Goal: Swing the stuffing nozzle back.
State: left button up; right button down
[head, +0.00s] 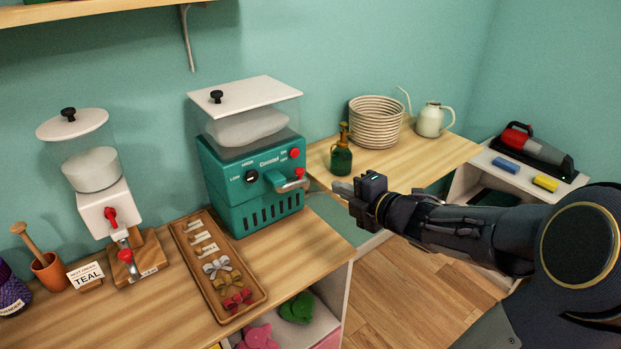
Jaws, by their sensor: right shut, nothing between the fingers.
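The teal stuffing machine (228,186) stands on the wooden counter, with a clear hopper of white filling under a white lid. Its metal nozzle (292,185) with a red end sticks out at the right of its front. My right gripper (342,187) is shut and empty, a short way to the right of the nozzle and apart from it in the picture. My left gripper is out of view.
A white dispenser (105,210) with red handles stands at the left. A wooden tray (196,262) of clips and bows lies in front of the teal machine. A green spray bottle (341,152), a coiled basket (376,122) and a watering can (430,120) stand behind my right gripper.

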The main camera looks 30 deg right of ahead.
aim_at(302, 169)
jog(key=x, duration=1.1)
jog(key=shift+w, duration=0.15)
jog(key=shift+w+d+f+b, duration=0.1)
jog(key=shift+w+f+b, duration=0.1)
jog(key=shift+w+b, duration=0.4)
jog(key=shift+d+r, duration=0.15)
jog(key=shift+r, duration=0.15)
